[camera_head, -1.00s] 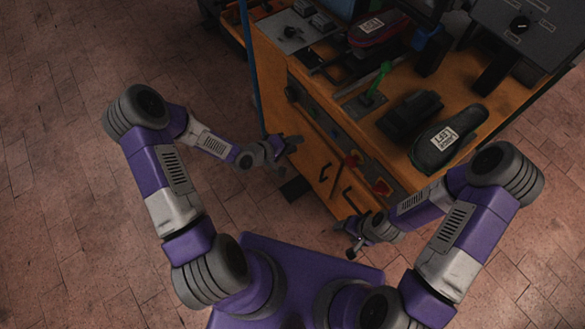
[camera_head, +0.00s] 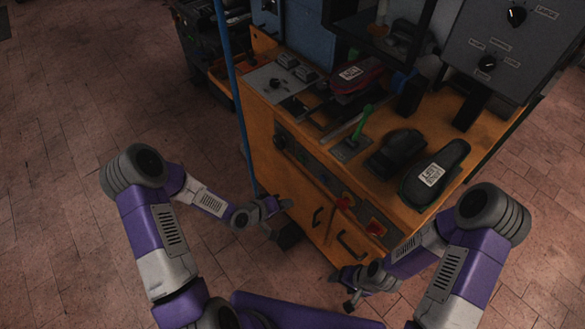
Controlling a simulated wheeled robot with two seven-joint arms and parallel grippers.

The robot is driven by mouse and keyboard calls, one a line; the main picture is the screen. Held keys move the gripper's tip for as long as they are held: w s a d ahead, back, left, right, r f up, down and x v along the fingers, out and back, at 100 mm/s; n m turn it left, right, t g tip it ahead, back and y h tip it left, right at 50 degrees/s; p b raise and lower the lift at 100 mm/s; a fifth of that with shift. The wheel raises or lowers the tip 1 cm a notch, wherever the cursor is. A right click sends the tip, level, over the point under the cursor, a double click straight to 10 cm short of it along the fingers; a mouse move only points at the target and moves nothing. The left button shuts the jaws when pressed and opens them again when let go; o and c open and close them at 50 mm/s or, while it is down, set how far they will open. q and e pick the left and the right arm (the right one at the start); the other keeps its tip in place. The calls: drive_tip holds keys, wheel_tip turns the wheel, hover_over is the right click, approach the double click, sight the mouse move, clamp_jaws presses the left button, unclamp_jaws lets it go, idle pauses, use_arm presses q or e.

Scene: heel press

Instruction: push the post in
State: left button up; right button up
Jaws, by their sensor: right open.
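The orange press bench (camera_head: 262,130) stands ahead. A green-handled lever (camera_head: 359,127) rises from a metal plate on its top. A dark red shoe (camera_head: 357,76) with a white label lies further back, near the press parts. A black shoe or sole (camera_head: 437,180) with a label lies on the right of the top, beside a black block (camera_head: 396,153). I cannot tell which part is the post. My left gripper (camera_head: 283,214) is open and empty, low beside the bench front. My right gripper (camera_head: 340,291) is open and empty, low in front of the bench's right part.
A grey control box (camera_head: 508,45) with knobs stands at the back right. A blue pole (camera_head: 231,85) rises at the bench's left. The brick floor (camera_head: 80,110) on the left is clear.

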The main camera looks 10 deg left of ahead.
sight(310, 121)
use_arm(q)
drive_tip(key=w+a+r+m+t, duration=0.1)
drive_tip(key=w+r+m, duration=0.1)
drive_tip(key=m, duration=0.3)
drive_tip(key=w+a+r+m+t, duration=0.1)
drive_tip(key=w+r+m, duration=0.2)
drive_tip(key=m, duration=0.2)
drive_tip(key=w+a+r+m, duration=0.2)
drive_tip(key=w+m, duration=0.1)
drive_tip(key=m, duration=0.2)
drive_tip(key=shift+r+t+h, duration=0.3)
drive_tip(key=shift+t, duration=0.1)
clamp_jaws()
drive_tip(key=w+a+r+m+t+h, duration=0.15)
drive_tip(key=r+m, duration=0.25)
drive_tip(key=m, duration=0.4)
drive_tip(key=w+a+r+m, duration=0.25)
drive_tip(key=r+m, duration=0.25)
drive_tip(key=m, duration=0.3)
drive_tip(key=shift+m, duration=0.3)
drive_tip(key=b+x, duration=0.1)
drive_tip(key=x, duration=1.4)
drive_tip(key=shift+d+f, duration=0.15)
drive_tip(key=shift+d, duration=0.05)
use_arm(e)
drive_tip(key=shift+f, duration=0.6)
